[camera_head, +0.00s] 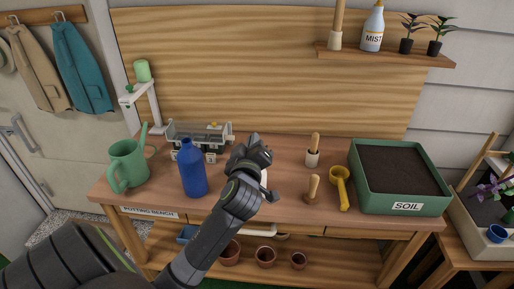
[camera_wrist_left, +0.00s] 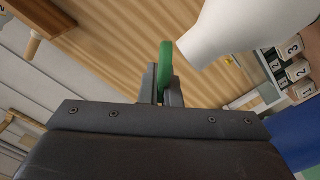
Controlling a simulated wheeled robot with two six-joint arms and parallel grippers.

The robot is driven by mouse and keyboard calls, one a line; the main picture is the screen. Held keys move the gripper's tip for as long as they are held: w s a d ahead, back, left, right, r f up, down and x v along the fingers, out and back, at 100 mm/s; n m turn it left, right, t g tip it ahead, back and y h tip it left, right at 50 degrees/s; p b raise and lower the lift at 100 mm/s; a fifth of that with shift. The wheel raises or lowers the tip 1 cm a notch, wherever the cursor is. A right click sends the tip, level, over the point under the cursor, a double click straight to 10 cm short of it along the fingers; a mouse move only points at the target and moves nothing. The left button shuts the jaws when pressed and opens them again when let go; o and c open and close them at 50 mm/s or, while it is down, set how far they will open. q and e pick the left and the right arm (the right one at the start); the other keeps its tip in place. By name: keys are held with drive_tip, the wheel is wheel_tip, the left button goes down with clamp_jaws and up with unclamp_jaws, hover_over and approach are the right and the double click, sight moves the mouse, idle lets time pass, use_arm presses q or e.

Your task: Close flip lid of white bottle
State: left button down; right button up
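The white bottle (camera_wrist_left: 235,28) fills the upper part of the left wrist view, tilted by the camera angle. Its green flip lid (camera_wrist_left: 165,62) stands open at its mouth, seen edge-on. My left gripper (camera_wrist_left: 164,88) has its fingers close together with the lid between them; it appears shut on the lid. In the head view my left gripper (camera_head: 252,150) reaches over the bench middle and hides nearly all of the bottle; only a sliver of white (camera_head: 264,177) shows beside my wrist. My right gripper is out of view.
A blue bottle (camera_head: 192,170) stands close left of my arm, with a green watering can (camera_head: 128,165) farther left. A number-block calendar (camera_head: 190,153) sits behind. Wooden dibbers (camera_head: 312,150), a yellow scoop (camera_head: 340,188) and a soil tray (camera_head: 408,206) are to the right.

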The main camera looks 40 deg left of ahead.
use_arm(q)
drive_tip(key=n, duration=0.1)
drive_tip(key=f+n+b, duration=0.1)
drive_tip(key=n, duration=0.1)
drive_tip(key=a+n+b, duration=0.1)
drive_tip(key=shift+s+f+n, duration=0.3)
drive_tip(key=shift+s+a+f+n+b, duration=0.15)
drive_tip(key=shift+f+n+b, duration=0.15)
drive_tip(key=shift+n+b, duration=0.45)
drive_tip(key=shift+a+f+n+b, duration=0.1)
drive_tip(key=shift+f+n+b, duration=0.2)
drive_tip(key=shift+n, duration=0.75)
drive_tip(key=c, duration=1.6)
unclamp_jaws()
